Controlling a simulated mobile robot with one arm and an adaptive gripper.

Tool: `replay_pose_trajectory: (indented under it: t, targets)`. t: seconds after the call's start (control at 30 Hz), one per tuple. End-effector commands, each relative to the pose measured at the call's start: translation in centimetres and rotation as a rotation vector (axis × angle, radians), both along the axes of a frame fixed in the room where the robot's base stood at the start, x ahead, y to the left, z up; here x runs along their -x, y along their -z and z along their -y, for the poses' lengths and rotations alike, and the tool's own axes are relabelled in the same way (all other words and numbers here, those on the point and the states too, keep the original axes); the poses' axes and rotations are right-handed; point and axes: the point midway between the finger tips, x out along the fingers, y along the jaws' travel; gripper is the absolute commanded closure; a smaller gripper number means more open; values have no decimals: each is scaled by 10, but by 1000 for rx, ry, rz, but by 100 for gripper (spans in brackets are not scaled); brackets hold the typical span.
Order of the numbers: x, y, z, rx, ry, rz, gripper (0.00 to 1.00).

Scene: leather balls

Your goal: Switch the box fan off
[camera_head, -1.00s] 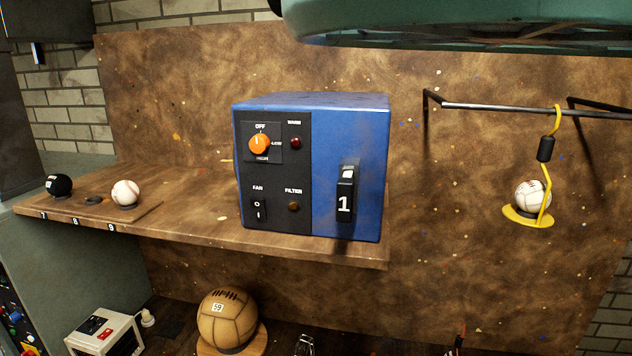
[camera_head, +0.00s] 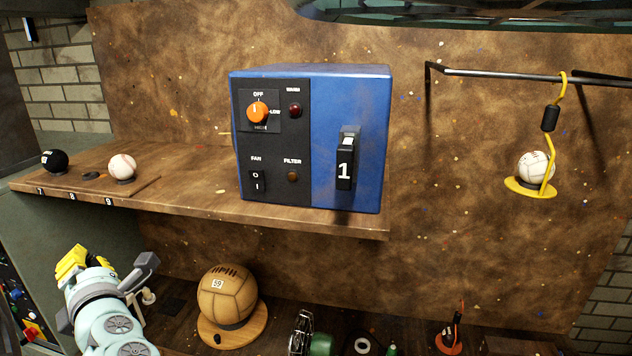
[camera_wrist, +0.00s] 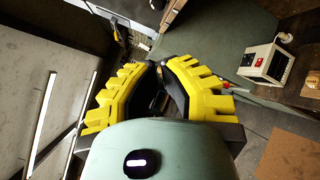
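The blue box (camera_head: 350,95) stands on the wooden shelf. Its black front panel carries a small black FAN rocker switch (camera_head: 257,182), marked 0 above and I below, at the lower left. I cannot tell which half is pressed. My gripper (camera_head: 72,260), with yellow finger pads, is low at the left, below the shelf and well apart from the box. In the wrist view my gripper (camera_wrist: 160,64) has its two yellow fingertips brought together, with nothing visible between them. The box is not seen in the wrist view.
The panel also has an orange knob (camera_head: 258,112), a red lamp (camera_head: 295,110) and a FILTER lamp (camera_head: 292,177). A black ball (camera_head: 54,161) and a baseball (camera_head: 122,167) sit on the shelf (camera_head: 200,207). A brown ball (camera_head: 226,293) stands below. A rail (camera_head: 500,75) projects at right.

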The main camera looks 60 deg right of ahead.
Motion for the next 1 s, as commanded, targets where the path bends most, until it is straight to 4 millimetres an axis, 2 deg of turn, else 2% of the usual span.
replay_pose_trajectory:
  t: [0.03, 0.1, 0.3, 0.5, 0.7, 1.0]
  targets:
    - [6, 3, 18, 81, 80, -44, 100]
    - [16, 5, 42, 190, 189, -112, 100]
    - [55, -2, 100, 481, 497, -311, 100]
    - [104, -19, 140, 700, 772, -498, 100]
    - [136, -32, 156, 808, 933, -615, 100]
    - [145, -36, 159, 834, 976, -648, 100]
